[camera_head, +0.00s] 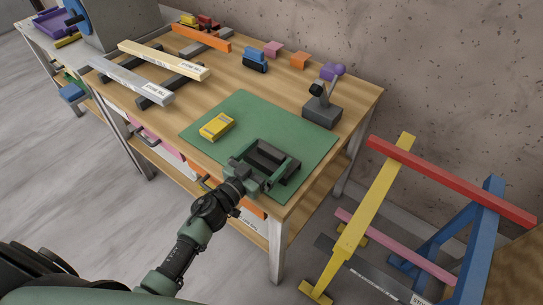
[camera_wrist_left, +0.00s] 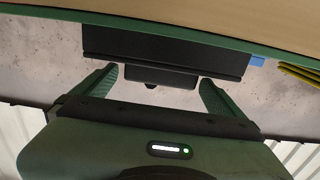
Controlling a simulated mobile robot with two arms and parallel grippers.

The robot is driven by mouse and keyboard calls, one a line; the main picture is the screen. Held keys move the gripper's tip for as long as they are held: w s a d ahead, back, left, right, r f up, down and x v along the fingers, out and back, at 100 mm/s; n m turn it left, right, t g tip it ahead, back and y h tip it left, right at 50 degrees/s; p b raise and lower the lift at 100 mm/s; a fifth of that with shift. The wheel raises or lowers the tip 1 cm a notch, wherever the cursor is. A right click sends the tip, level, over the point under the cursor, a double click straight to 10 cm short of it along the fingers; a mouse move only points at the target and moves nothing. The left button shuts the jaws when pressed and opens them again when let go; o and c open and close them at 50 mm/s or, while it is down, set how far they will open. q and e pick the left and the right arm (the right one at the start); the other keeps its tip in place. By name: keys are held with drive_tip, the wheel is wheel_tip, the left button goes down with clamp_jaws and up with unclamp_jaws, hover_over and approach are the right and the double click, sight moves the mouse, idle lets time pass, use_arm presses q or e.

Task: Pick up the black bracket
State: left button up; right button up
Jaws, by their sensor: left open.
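The black bracket (camera_head: 268,155) lies on the green mat (camera_head: 268,115) near the front right of the workbench. It also shows in the left wrist view as a wide dark bar (camera_wrist_left: 165,50) with a smaller block projecting from its middle. My left gripper (camera_head: 262,168) reaches over the mat's front edge and is at the bracket, hiding part of it. In the left wrist view, its green fingers (camera_wrist_left: 158,80) are apart, one on each side of the projecting block, with gaps visible. My right gripper is not in view.
A yellow device (camera_head: 217,126) lies on the mat, left of the bracket. A grey stand with a purple part (camera_head: 322,110) is at the mat's right edge. Wood and metal bars (camera_head: 165,58) and small blocks (camera_head: 272,48) lie farther back. Coloured trestles (camera_head: 375,190) stand right of the bench.

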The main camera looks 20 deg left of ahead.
use_arm(q)
drive_tip(key=shift+x, duration=1.05)
drive_tip(key=shift+c, duration=0.3)
drive_tip(key=c, duration=1.2)
drive_tip(key=shift+c, duration=0.2)
drive_tip(key=shift+r, duration=0.1)
